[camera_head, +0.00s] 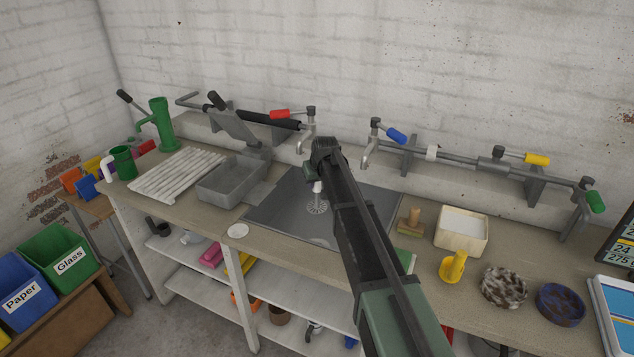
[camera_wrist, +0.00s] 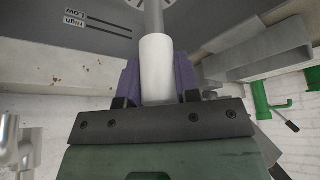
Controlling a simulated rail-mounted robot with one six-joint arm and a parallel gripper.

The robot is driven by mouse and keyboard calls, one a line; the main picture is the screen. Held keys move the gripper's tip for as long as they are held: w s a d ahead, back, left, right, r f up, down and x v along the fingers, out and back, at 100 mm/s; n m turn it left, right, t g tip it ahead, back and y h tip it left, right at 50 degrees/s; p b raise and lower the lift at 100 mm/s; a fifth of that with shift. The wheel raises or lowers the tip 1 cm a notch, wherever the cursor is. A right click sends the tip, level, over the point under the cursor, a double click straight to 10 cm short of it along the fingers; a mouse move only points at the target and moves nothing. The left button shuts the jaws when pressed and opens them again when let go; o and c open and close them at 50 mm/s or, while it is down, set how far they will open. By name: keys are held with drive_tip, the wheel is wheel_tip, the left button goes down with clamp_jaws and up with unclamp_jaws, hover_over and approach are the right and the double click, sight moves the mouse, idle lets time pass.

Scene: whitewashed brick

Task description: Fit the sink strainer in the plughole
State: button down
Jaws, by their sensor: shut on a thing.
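My gripper (camera_head: 319,172) hangs over the dark grey sink (camera_head: 275,208). It is shut on the white grip of the sink strainer (camera_wrist: 156,68), between purple finger pads. A grey stem runs on from the grip and leaves the top of the wrist view. In the head view the white grip (camera_head: 318,187) shows just below my gripper. A pale slotted round piece (camera_head: 317,206) lies directly below it. I cannot tell whether that piece is the strainer's disc or the plughole, nor whether they touch. The plughole is not clearly seen apart from it.
Taps with a red lever (camera_head: 279,114) and a blue lever (camera_head: 396,136) stand behind the sink. A grey basin (camera_head: 226,185) is at left. A wooden brush (camera_head: 410,224), a cream box (camera_head: 445,242) and a yellow item (camera_head: 453,268) stand at right. A white disc (camera_head: 238,230) lies in front.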

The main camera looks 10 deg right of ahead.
sight(316, 200)
wheel_tip(316, 200, down, 16)
drive_tip(key=b, duration=1.6)
drive_tip(key=shift+f, duration=0.25)
drive_tip(key=shift+f+b, duration=0.85)
drive_tip(key=shift+b, duration=0.05)
wheel_tip(316, 200, up, 10)
drive_tip(key=p, duration=1)
wheel_tip(316, 200, up, 9)
drive_tip(key=p, duration=0.9)
drive_tip(key=shift+f+b, duration=0.3)
drive_tip(key=shift+f, duration=0.1)
wheel_tip(316, 200, down, 16)
drive_tip(key=b, duration=1.6)
drive_tip(key=shift+f+b, duration=0.25)
drive_tip(key=shift+b, duration=0.1)
